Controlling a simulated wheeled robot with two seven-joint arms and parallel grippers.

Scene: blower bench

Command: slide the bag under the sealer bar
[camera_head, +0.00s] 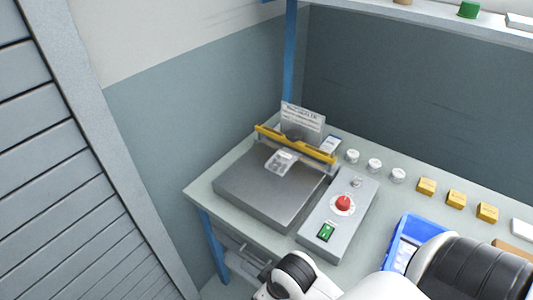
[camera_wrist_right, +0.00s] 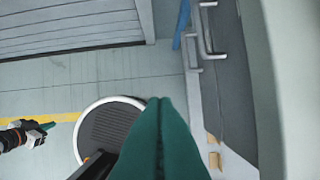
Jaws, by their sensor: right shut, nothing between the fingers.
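A small clear, whitish bag (camera_head: 280,162) lies on the sealer's grey plate (camera_head: 262,194), close against the front of the yellow sealer bar (camera_head: 297,146). Whether its far edge is under the bar I cannot tell. My right gripper (camera_wrist_right: 160,101) shows in the right wrist view with its green fingers pressed together and nothing between them. It points down at the floor, away from the bag. Neither gripper shows in the head view.
A control box (camera_head: 338,222) with a red button and a green switch stands right of the plate. Several white jars (camera_head: 374,165) and yellow blocks (camera_head: 456,199) line the bench. A blue bin (camera_head: 404,228) is at the right, partly behind my arm. Drawer handles (camera_wrist_right: 205,30) jut out below.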

